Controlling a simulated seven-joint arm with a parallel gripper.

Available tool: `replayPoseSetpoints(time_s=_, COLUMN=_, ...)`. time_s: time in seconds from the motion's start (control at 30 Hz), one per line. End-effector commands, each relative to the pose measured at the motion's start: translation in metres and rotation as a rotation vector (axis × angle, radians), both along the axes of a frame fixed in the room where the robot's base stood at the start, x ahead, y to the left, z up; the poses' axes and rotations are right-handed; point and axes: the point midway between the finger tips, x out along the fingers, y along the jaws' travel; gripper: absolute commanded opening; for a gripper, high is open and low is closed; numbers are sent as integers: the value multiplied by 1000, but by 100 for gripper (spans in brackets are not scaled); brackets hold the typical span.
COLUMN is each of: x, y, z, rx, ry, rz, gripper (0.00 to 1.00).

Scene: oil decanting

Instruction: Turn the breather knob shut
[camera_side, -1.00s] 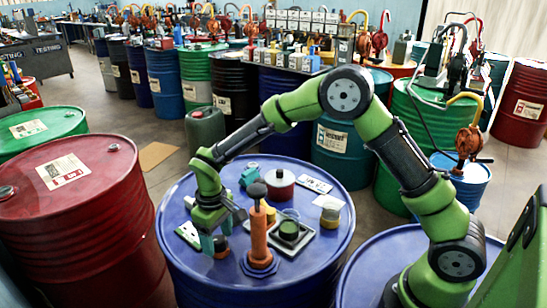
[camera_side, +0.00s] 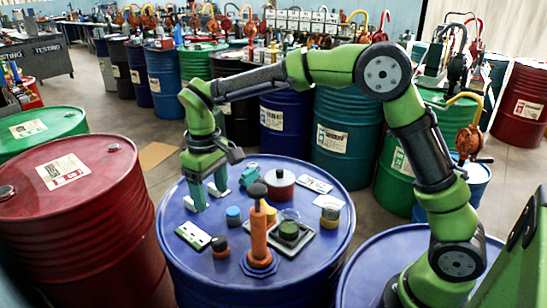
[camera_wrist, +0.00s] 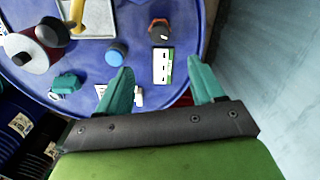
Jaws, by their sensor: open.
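A small dark-topped knob with an orange-red base (camera_side: 220,246), which looks like the breather knob, stands on the blue drum's top (camera_side: 180,212) near its front left. It also shows in the wrist view (camera_wrist: 160,31), beyond my fingertips. I cannot tell how far it is turned. My gripper (camera_side: 209,199) is open and empty above the left back part of the drum top, apart from the knob. In the wrist view, its two teal fingers (camera_wrist: 160,80) are spread wide with nothing between the tips.
A white-and-green card (camera_side: 193,235) lies beside the knob. A blue cap (camera_side: 233,215) stands behind it. An upright orange post with a black top (camera_side: 259,235) stands to its right. A red pot (camera_side: 280,186), teal item (camera_side: 250,174) and grey tray (camera_side: 305,243) share the drum top.

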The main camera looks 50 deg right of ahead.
Motion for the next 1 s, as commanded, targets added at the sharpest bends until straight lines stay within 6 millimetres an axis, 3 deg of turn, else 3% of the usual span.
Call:
replayPoseSetpoints(time_s=0.1, x=1, y=0, z=18, rx=1, ry=-3, rz=0, gripper=67)
replayPoseSetpoints(time_s=0.23, x=0, y=0, z=28, rx=0, ry=0, rz=1, gripper=67)
replayPoseSetpoints(time_s=0.57, x=0, y=0, z=30, rx=0, ry=0, rz=1, gripper=67)
replayPoseSetpoints(time_s=0.7, x=-3, y=9, z=30, rx=-11, ry=-1, rz=16, gripper=67)
replayPoseSetpoints(time_s=0.77, x=-4, y=11, z=29, rx=-19, ry=-2, rz=-58, gripper=67)
replayPoseSetpoints(time_s=1.0, x=-3, y=1, z=30, rx=-12, ry=-5, rz=-606, gripper=67)
